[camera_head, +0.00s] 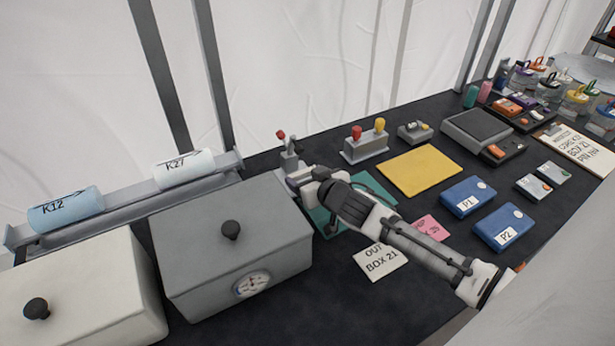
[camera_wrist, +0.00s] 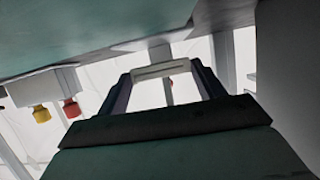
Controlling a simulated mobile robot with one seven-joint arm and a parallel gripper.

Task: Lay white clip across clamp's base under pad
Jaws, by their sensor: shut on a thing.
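The clamp (camera_head: 290,155) is a small grey upright device with a red knob, standing at the far edge of the teal mat (camera_head: 376,187), beside the grey lidded box. My gripper (camera_head: 290,180) is low, right in front of the clamp, and hides its base and pad. In the wrist view my gripper (camera_wrist: 163,74) is shut on the white clip (camera_wrist: 160,69), a pale bar spanning between the two dark fingers. Grey clamp parts show just beyond the clip there. I cannot tell whether the clip touches the base. The clip is not distinguishable in the head view.
The grey lidded box (camera_head: 190,260) stands close left of my gripper. A two-lever box (camera_head: 364,146) with red and yellow knobs stands right of the clamp. A yellow mat (camera_head: 419,170), pink note (camera_head: 431,228) and OUT BOX 21 card (camera_head: 381,261) lie on the black table.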

